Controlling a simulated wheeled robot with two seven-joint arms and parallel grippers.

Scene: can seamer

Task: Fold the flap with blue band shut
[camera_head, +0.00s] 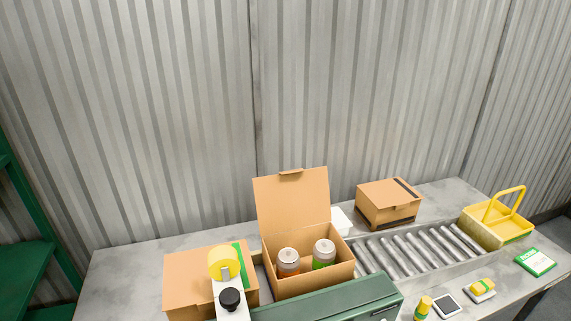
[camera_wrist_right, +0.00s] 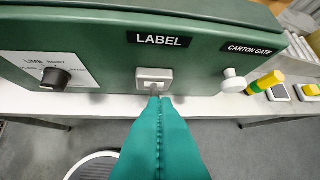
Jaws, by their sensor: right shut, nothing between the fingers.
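An open carton (camera_head: 310,275) stands on the bench in the head view, with its large flap (camera_head: 292,200) standing up at the back. Two silver-topped cans (camera_head: 288,256) are inside it, one with an orange and one with a green lower part. I see no blue band on this flap's visible face. My right gripper (camera_wrist_right: 157,98) shows in the right wrist view, its teal fingers shut and empty. Its tips are at the pale switch (camera_wrist_right: 154,76) under the LABEL sign; I cannot tell whether they touch. My left gripper is not in view.
A closed carton with a green band (camera_head: 195,277) is at left, one with a dark band (camera_head: 388,202) behind the roller conveyor (camera_head: 420,250). A green machine housing (camera_head: 345,298) stands in front. A yellow basket (camera_head: 497,230) and small items are at right.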

